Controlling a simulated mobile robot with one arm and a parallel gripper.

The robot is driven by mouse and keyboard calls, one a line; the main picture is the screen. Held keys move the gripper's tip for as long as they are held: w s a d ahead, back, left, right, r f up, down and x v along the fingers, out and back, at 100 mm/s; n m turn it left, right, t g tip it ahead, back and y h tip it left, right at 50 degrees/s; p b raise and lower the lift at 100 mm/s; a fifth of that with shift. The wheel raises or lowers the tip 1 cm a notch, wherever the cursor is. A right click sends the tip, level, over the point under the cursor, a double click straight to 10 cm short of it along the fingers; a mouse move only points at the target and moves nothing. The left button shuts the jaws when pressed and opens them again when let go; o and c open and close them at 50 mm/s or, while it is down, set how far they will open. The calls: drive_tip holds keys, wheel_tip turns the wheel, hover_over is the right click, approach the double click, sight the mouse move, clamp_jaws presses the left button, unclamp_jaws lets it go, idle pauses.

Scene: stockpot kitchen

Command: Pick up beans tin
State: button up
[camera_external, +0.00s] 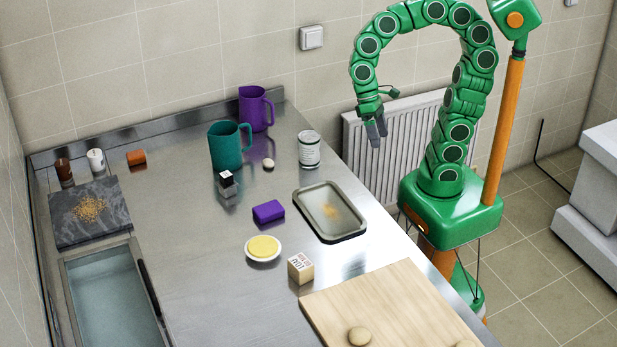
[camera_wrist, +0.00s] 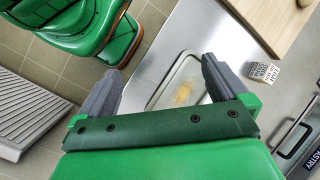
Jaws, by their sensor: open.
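A tin (camera_external: 309,151) with a pale label and a dark green band stands upright on the steel counter, near its right edge by the radiator; it looks like the beans tin, but the label is too small to read. My gripper (camera_external: 376,133) hangs to the right of the tin, higher up and apart from it, in front of the radiator. In the wrist view my gripper (camera_wrist: 158,78) shows two grey fingers spread wide with nothing between them. The tin is not visible in the wrist view.
A metal tray (camera_external: 330,209) lies in front of the tin; it also shows in the wrist view (camera_wrist: 152,101). A teal jug (camera_external: 226,148), a purple jug (camera_external: 254,110) and a pale round item (camera_external: 268,164) stand left of it. A wooden board (camera_external: 385,307) lies at the front.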

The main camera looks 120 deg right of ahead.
drive_tip(key=w+d+m+t+y, duration=0.2)
drive_tip(key=w+d+m, duration=0.25)
drive_tip(key=d, duration=0.25)
drive_tip(key=w+d+m+t+y, duration=0.2)
drive_tip(key=w+d+m+t, duration=0.1)
drive_tip(key=d+m, duration=0.3)
drive_tip(key=s+d+m+t+h, duration=0.15)
drive_tip(key=d+m+t, duration=0.3)
drive_tip(key=d, duration=0.55)
drive_tip(key=s+d+m+t+y, duration=0.1)
drive_tip(key=s+d+m+t, duration=0.3)
drive_tip(key=d, duration=0.6)
drive_tip(key=g, duration=0.2)
approach(304, 148)
drive_tip(key=shift+s+d+r+m+h, duration=0.25)
drive_tip(key=shift+s+d+r+m, duration=0.2)
drive_tip(key=shift+s+d, duration=0.2)
drive_tip(key=shift+a+x, duration=0.25)
drive_tip(key=shift+x, duration=3.8)
drive_tip(key=shift+s, duration=0.2)
drive_tip(key=c, duration=1.3)
drive_tip(key=shift+o, duration=0.2)
